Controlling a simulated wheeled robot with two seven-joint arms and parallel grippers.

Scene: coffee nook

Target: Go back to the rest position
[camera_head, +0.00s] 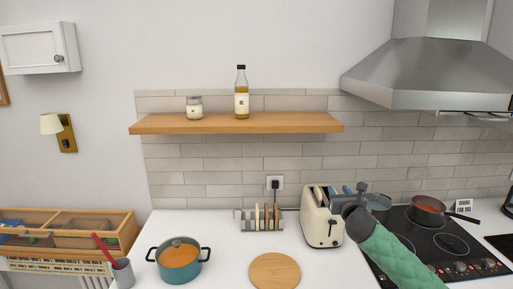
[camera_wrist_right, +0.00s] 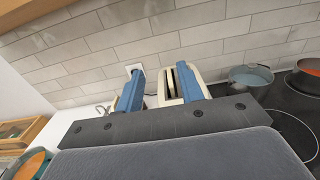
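My right gripper (camera_head: 354,189) is in front of the right side of the cream toaster (camera_head: 318,222) in the head view. My green-sleeved right arm comes in from the lower right. In the right wrist view, the two blue fingers of the gripper (camera_wrist_right: 160,74) stand apart with nothing held between them. The toaster (camera_wrist_right: 169,88) shows beyond and between the fingers, its top slots facing up. I cannot tell how far the fingertips are from it. My left gripper is in neither view.
A rack (camera_head: 247,226) with bread slices stands left of the toaster. A round wooden board (camera_head: 275,271) and a teal pot (camera_head: 164,270) are on the counter. The black cooktop (camera_head: 413,228) is at right. A wooden shelf (camera_head: 285,124) and range hood (camera_head: 430,77) hang above.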

